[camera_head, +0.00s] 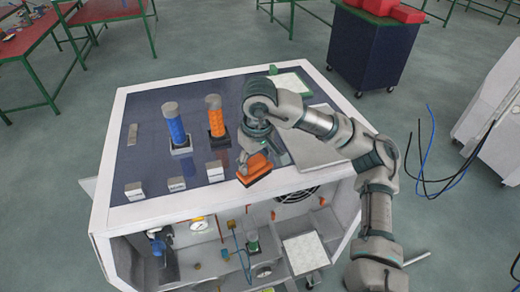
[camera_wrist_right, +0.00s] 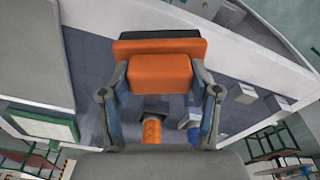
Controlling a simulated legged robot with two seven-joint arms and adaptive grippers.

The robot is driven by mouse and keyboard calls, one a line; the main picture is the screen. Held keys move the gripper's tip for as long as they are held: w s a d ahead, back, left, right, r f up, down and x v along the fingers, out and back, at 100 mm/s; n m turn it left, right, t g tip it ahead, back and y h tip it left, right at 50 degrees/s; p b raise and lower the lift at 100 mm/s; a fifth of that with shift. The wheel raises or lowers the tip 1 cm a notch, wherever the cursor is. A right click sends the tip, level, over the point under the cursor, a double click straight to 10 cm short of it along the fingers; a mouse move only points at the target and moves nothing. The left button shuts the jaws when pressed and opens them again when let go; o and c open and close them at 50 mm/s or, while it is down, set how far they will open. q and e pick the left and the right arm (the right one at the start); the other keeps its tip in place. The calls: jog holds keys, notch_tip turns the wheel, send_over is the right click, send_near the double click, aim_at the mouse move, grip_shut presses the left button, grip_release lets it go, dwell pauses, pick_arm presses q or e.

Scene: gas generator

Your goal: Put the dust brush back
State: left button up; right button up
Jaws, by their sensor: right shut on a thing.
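The dust brush (camera_head: 255,169) is an orange block with a darker grey part, held at the front right of the dark generator top (camera_head: 145,185). It shows large in the right wrist view (camera_wrist_right: 160,72), between the two fingers. My right gripper (camera_head: 255,155) is shut on it from above. The brush appears tilted near the front rim; whether it touches the surface cannot be told. My left gripper is not in view.
A blue cylinder (camera_head: 177,130) and an orange cylinder (camera_head: 215,122) stand left of my right gripper. Small grey blocks (camera_head: 177,184) line the front edge. A grey panel (camera_head: 312,140) lies to the right. The open front compartment (camera_head: 210,260) holds gauges and tubing.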

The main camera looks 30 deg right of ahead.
jog(key=w+d, duration=0.1)
jog(key=w, duration=0.1)
jog(key=w+d, duration=0.2)
jog(key=w+d+f+p, duration=0.1)
jog(key=w+d, duration=0.1)
jog(key=shift+w+d, duration=0.2)
jog(key=shift+w, duration=0.05)
notch_tip(320, 180, down, 3)
jog(key=shift+a+f, duration=0.15)
jog(key=shift+f, duration=0.05)
jog(key=shift+d, duration=0.2)
jog(key=o, duration=1.2)
jog(key=shift+s+d+f, duration=0.1)
jog(key=shift+d+f, duration=0.05)
jog(key=shift+d, duration=0.05)
jog(key=shift+c, duration=0.2)
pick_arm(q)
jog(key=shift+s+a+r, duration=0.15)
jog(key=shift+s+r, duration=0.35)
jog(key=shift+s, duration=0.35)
pick_arm(e)
jog(key=shift+o, duration=0.3)
jog(key=shift+a, duration=0.15)
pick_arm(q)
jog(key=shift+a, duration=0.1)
pick_arm(e)
jog(key=shift+a, duration=0.15)
